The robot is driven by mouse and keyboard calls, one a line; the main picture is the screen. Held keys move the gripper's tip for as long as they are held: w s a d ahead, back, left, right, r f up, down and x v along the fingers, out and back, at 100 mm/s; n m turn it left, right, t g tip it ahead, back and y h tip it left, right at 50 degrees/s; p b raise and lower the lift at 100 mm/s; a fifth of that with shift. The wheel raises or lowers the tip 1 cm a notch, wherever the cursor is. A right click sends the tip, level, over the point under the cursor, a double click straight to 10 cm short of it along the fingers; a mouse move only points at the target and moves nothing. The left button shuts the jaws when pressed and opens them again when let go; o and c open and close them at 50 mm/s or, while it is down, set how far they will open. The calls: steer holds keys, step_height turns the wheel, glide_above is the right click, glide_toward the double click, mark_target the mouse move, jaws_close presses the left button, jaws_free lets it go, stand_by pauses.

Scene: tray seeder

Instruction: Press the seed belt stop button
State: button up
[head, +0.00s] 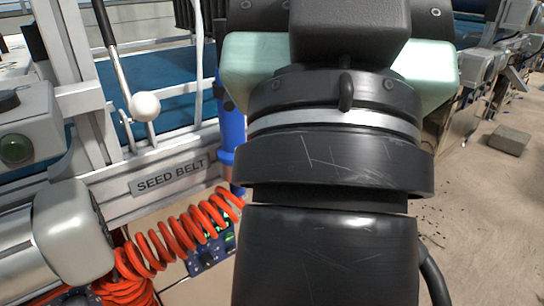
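A plate reading SEED BELT (168,177) is fixed to the pale metal frame, left of my arm. A grey control box (42,117) at the left edge carries a dark green round button or lamp (15,149) and a black knob (9,100). No button marked as the seed belt stop can be made out. My arm fills the middle of the view and hides what lies behind it. Pale green parts show at its far end, apparently my gripper's body (345,75). Its fingertips are hidden, so its opening cannot be seen.
A lever with a white ball (145,106) stands above the plate. A blue belt surface (160,82) lies behind it. A coiled orange hose (165,245) and a grey-capped cylinder (70,232) are at lower left. Sandy floor with a small block (509,140) is at right.

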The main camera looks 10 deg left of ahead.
jaws_close()
stand_by(1.1)
